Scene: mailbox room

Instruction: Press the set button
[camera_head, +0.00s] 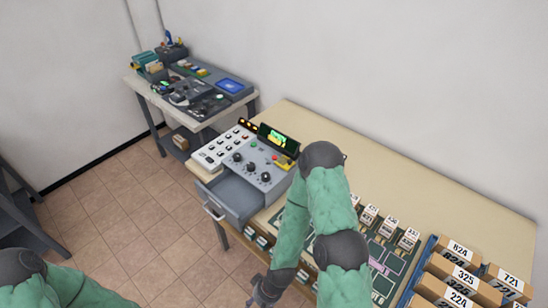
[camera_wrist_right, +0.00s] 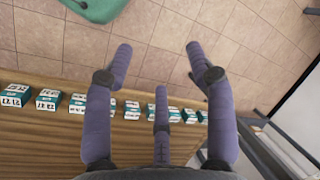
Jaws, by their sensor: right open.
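A grey control console (camera_head: 246,154) stands at the left end of the long wooden table. It has a white panel of dark keys (camera_head: 226,145), black knobs, small coloured buttons (camera_head: 275,157) and a lit green-yellow screen (camera_head: 277,138). The labels are too small to read, so I cannot tell which button is set. My right arm reaches in just right of the console. My right gripper (camera_head: 264,290) hangs at the table's front edge, away from the console. In the right wrist view its fingers (camera_wrist_right: 158,62) are spread and empty above the tiled floor. Only my left arm shows, at the bottom left.
A grey drawer (camera_head: 232,197) stands open below the console, jutting out over the floor. Labelled small boxes (camera_head: 390,226) stand in rows right of my arm, and brown boxes (camera_head: 456,280) sit at the far right. The table's back strip (camera_head: 410,185) is clear.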

